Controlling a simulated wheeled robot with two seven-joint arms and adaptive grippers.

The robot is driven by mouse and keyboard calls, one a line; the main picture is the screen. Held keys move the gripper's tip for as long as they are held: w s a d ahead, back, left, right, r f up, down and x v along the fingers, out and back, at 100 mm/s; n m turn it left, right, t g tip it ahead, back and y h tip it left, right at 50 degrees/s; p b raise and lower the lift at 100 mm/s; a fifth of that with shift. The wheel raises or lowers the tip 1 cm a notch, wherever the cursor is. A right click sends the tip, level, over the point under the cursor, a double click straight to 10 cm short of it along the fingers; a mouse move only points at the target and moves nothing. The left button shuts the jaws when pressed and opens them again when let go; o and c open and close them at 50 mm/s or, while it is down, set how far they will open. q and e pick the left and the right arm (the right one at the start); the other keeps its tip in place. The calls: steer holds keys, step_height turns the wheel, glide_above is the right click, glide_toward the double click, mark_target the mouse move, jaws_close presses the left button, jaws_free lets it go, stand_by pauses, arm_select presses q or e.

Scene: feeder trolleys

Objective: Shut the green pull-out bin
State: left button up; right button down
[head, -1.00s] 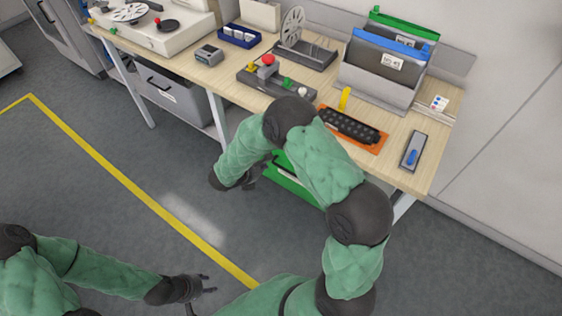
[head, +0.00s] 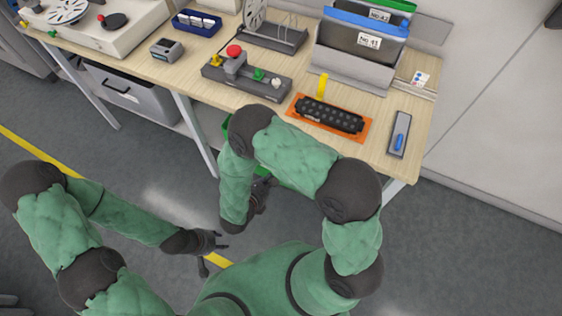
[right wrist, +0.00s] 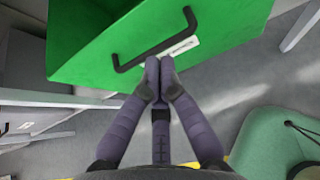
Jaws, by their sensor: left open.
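The green pull-out bin (right wrist: 215,30) fills the upper part of the right wrist view, with a black bar handle (right wrist: 160,53) and a pale label on its front. What looks like its dark inside shows at the upper left. In the head view only small green parts of the bin (head: 262,171) show under the bench; my right arm hides the rest. My right gripper (right wrist: 159,65) has its fingers together, with nothing seen between them, at the bin front by the handle; contact is unclear. It also shows in the head view (head: 262,190). My left gripper (head: 218,240) is open and empty over the floor.
The wooden workbench (head: 140,60) stands above the bin, with a grey bin (head: 130,95) under its left part. A bench leg (head: 195,135) stands left of my right arm. An orange tray (head: 345,132) lies near the bench edge. Floor in front is clear.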

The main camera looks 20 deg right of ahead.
steer(key=b+x, duration=0.1)
steer(key=x, duration=0.2)
steer(key=r+b+x, duration=0.1)
steer(key=x, duration=0.2)
steer(key=b+x, duration=0.1)
steer(key=x, duration=0.2)
steer(key=shift+w+d+r, duration=0.1)
steer(key=shift+w+d, duration=0.3)
steer(key=shift+d, duration=0.05)
arm_select(q)
step_height(320, 180, down, 3)
steer(key=shift+f, duration=0.1)
arm_select(e)
steer(key=shift+w+d, duration=0.15)
steer(key=shift+r, duration=0.1)
arm_select(q)
steer(key=shift+w+d+f+b, duration=0.8)
steer(key=shift+w+d+f, duration=0.05)
steer(key=shift+d, duration=0.15)
arm_select(e)
steer(key=w+d, duration=0.3)
steer(key=d, duration=0.1)
steer(key=shift+w+r, duration=0.1)
steer(key=shift+w, duration=0.2)
